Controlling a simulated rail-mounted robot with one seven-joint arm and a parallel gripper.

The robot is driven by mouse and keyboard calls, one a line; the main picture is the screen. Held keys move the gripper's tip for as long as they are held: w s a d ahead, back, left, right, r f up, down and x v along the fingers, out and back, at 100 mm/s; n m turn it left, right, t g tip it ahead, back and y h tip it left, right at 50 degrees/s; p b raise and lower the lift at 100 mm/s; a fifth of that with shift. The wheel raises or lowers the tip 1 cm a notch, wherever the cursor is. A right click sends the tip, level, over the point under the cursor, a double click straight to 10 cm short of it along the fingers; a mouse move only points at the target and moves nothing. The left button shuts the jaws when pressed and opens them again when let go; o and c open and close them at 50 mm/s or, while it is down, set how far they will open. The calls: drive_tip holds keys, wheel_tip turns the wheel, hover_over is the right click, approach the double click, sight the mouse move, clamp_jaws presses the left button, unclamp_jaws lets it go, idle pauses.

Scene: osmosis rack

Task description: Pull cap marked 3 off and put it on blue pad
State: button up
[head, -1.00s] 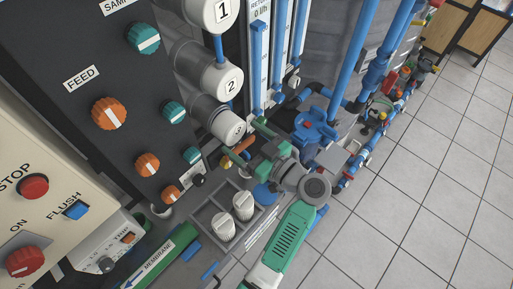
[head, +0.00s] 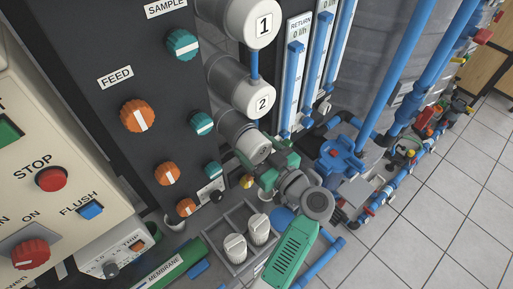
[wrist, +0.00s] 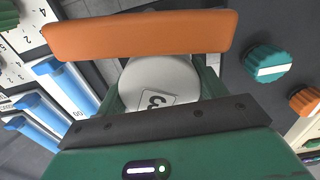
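The white cap marked 3 (head: 255,148) sits at the end of its grey housing, below the caps marked 1 and 2. My gripper (head: 270,168) is at the cap in the head view. I cannot tell whether its fingers touch or grip the cap. An orange bar (wrist: 140,35) crosses the cap's upper edge in the wrist view. A round blue pad (head: 281,216) lies below, beside the grey tray, partly hidden by my arm.
The grey tray (head: 208,240) holds two white ribbed pieces (head: 235,247). Caps 1 (head: 262,24) and 2 (head: 262,102) stand above cap 3. A knob panel (head: 110,40) is on the left. Blue pipes and a blue valve (head: 340,157) crowd the right. Open tiled floor lies farther right.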

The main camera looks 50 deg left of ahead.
drive_tip(key=c, duration=0.6)
drive_tip(key=shift+d, duration=0.1)
drive_tip(key=shift+w+d+b, duration=0.15)
drive_tip(key=shift+d+b, duration=0.4)
drive_tip(key=shift+d, duration=1.65)
drive_tip(key=shift+w+d+b, duration=0.15)
drive_tip(key=shift+d+b, duration=0.3)
drive_tip(key=shift+d, duration=1.3)
drive_tip(key=shift+w+d+b, duration=0.15)
drive_tip(key=shift+d+b, duration=0.3)
drive_tip(key=shift+d, duration=1.3)
